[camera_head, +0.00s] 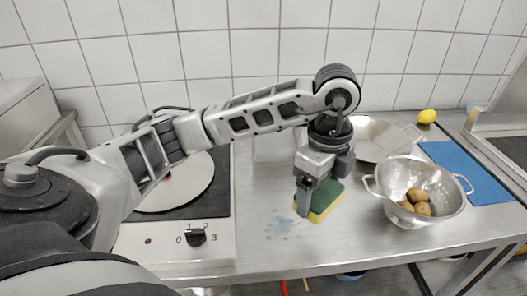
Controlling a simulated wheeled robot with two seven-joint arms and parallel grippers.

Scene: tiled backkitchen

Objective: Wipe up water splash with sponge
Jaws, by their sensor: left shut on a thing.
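A green and yellow sponge (321,203) is held in my left gripper (306,205), whose jaws are shut on it. The left arm reaches in from the left and the gripper points down over the metal counter. A pale blue water splash (281,226) lies on the counter just left of the sponge and gripper. I cannot tell whether the sponge touches the counter. My right gripper is not in view.
A metal colander (398,178) with several potatoes (417,203) stands right of the sponge. A hotplate (176,184) is at left. The counter's front strip is clear.

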